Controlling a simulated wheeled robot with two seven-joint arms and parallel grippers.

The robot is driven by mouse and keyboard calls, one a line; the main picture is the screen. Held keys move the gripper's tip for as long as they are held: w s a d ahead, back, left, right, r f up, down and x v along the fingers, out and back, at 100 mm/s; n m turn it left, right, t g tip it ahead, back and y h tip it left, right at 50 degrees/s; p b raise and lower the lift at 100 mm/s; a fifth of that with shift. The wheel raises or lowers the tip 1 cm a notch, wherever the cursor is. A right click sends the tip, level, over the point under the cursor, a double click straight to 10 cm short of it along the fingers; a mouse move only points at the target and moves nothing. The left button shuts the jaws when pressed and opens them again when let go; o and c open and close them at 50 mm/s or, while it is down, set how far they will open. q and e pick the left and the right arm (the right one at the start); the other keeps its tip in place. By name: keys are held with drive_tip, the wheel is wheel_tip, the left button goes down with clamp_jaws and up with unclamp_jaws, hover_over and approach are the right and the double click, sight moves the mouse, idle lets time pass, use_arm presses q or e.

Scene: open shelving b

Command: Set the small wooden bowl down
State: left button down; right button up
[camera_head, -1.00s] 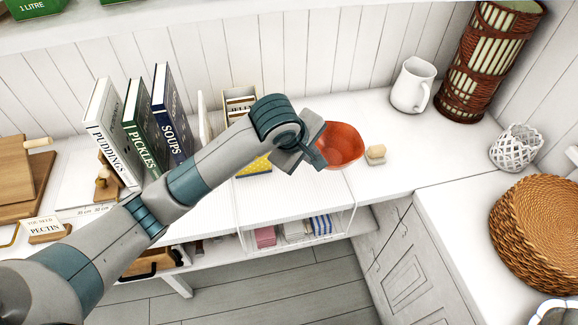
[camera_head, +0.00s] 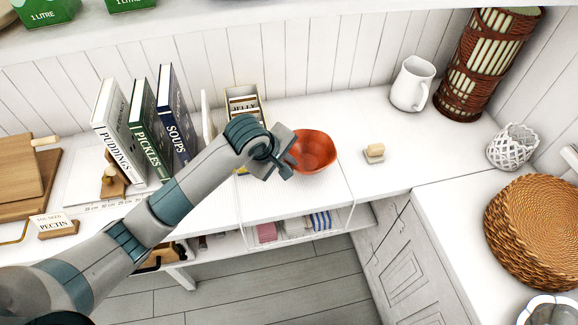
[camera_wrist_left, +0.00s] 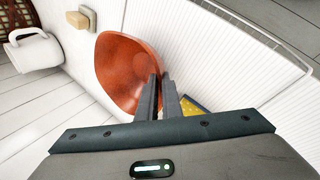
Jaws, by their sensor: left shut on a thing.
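The small wooden bowl (camera_head: 316,151) is reddish-orange and appears over the right part of the ribbed white surface on the counter. My left gripper (camera_head: 289,164) is at the bowl's left side, shut on its rim. In the left wrist view the two fingers (camera_wrist_left: 160,98) pinch the near edge of the bowl (camera_wrist_left: 122,70), and its hollow inside shows. The bowl looks tilted in that view. I cannot tell whether its base touches the surface. My right gripper is not in view.
A small wooden block-like item (camera_head: 374,153) lies to the right of the bowl. A white jug (camera_head: 411,84) stands behind it. Upright books (camera_head: 150,125) and a box of cards (camera_head: 243,101) stand to the left. The counter (camera_head: 345,115) is clear behind the bowl.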

use_arm(q)
drive_tip(key=shift+f+p, duration=0.4)
drive_tip(key=shift+f, duration=0.75)
drive_tip(key=shift+f, duration=0.15)
drive_tip(key=c, duration=1.9)
unclamp_jaws()
drive_tip(key=shift+r, duration=0.2)
